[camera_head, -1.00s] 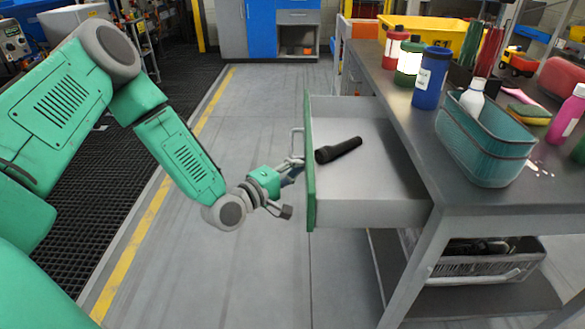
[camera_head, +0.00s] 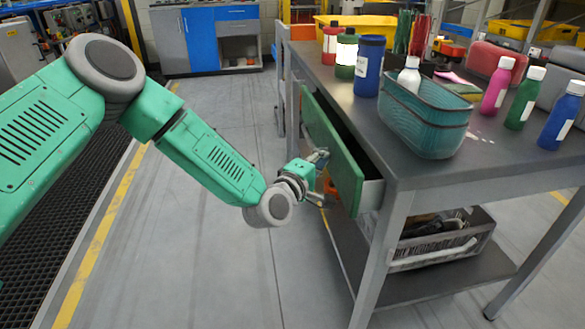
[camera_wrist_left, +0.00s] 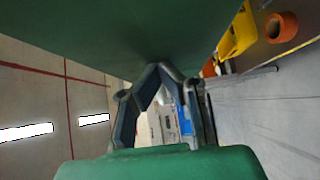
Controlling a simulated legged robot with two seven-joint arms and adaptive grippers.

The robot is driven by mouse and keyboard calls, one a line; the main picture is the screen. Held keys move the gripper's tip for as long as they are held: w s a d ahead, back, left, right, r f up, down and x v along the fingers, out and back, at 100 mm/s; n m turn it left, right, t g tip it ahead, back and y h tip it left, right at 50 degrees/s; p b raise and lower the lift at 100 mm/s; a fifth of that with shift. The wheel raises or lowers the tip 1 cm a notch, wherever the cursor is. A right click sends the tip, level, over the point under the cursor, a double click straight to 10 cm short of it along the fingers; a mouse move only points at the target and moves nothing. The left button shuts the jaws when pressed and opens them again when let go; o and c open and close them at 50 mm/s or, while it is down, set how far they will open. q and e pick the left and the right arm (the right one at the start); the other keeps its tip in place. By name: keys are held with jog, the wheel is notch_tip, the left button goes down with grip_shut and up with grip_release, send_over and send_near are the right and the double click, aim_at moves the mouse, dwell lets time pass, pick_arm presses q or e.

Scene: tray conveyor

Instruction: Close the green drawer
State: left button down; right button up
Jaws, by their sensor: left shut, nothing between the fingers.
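In the left wrist view the fingers (camera_wrist_left: 158,72) come together at the tips, shut and empty, close against the green front. I cannot tell whether they touch it. The right gripper is out of view.
The workbench top (camera_head: 400,140) holds a teal basket (camera_head: 428,125), bottles such as the blue one (camera_head: 369,66), and a yellow bin (camera_head: 365,27). A grey crate (camera_head: 445,240) stands on the lower shelf. The floor left of the bench is clear.

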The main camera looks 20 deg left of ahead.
pick_arm(q)
jog(key=w+d, duration=0.1)
jog(key=d, duration=0.1)
jog(key=w+d+b, duration=0.1)
jog(key=w+d, duration=0.1)
jog(key=shift+w+d, duration=0.1)
jog(key=shift+d, duration=0.25)
jog(key=shift+d+r, duration=0.1)
jog(key=shift+d, duration=0.15)
jog(key=shift+w, duration=0.1)
jog(key=shift+d, duration=0.1)
